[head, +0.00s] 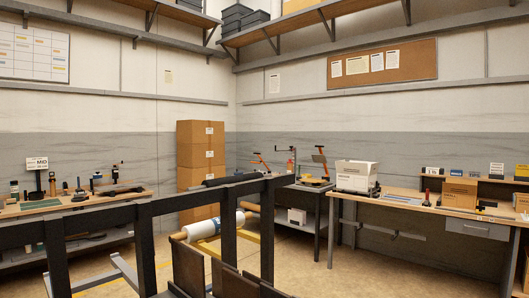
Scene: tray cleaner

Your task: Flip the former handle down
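I cannot tell for sure which part is the former handle. At the back, a small work table (318,187) carries equipment with raised orange-red parts. One upright orange-red piece with a dark plate (320,158) stands tilted at the table's right. Another slanted orange-red piece (260,160) shows further left, partly hidden behind a dark rail. A thin grey post with an arm (293,160) stands between them. Neither of my grippers is in view.
Stacked cartons (200,148) stand in the corner. Benches line the left (70,204) and right (400,201). A white box (355,176) sits on the right bench.

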